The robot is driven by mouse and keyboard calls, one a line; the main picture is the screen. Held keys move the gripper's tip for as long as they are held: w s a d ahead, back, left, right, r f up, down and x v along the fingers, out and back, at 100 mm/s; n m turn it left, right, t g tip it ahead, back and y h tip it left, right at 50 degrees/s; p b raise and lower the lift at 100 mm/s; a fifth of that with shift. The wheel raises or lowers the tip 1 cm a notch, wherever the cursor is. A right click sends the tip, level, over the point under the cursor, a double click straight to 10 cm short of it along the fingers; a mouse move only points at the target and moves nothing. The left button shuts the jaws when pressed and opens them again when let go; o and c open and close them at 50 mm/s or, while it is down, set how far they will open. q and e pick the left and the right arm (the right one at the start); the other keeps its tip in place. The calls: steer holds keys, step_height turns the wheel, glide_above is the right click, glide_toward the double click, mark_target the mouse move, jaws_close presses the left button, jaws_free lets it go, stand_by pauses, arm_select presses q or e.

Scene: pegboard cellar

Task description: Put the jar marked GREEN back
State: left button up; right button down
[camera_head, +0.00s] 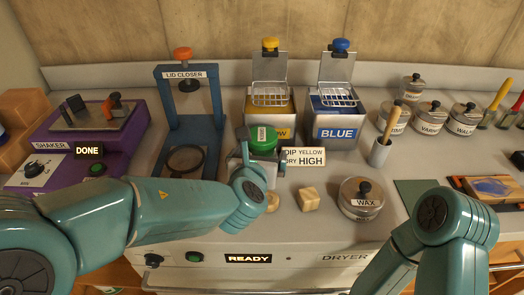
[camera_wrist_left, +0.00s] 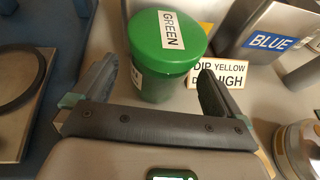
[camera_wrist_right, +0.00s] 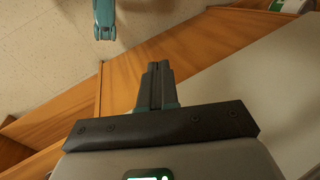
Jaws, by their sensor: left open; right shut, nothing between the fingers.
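The jar marked GREEN (camera_head: 262,141) stands upright on the bench in front of the yellow tank. In the left wrist view the GREEN jar (camera_wrist_left: 165,55) shows its green lid and label. My left gripper (camera_head: 262,160) is open, with its fingers on either side of the jar's near part; in the left wrist view the left gripper (camera_wrist_left: 160,90) shows gaps beside the jar, though contact is hard to tell. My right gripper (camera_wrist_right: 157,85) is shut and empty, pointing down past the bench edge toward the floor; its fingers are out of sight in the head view.
A card (camera_head: 304,157) reads dip yellow, dry high. The blue tank (camera_head: 337,133) and lid closer (camera_head: 185,75) stand behind. The wax jar (camera_head: 361,199) and a pale block (camera_head: 308,196) stand at the front. The shaker (camera_head: 52,145) is at left, the varnish jars (camera_head: 430,120) at right.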

arm_select(q)
steer(key=x, duration=0.3)
steer(key=shift+w+f, duration=0.15)
steer(key=shift+w, duration=0.25)
steer(key=shift+s, duration=0.1)
steer(key=shift+c, duration=0.7)
steer(key=c, duration=1.3)
steer(key=shift+o, duration=0.2)
step_height(320, 180, up, 20)
steer(key=p, duration=0.8)
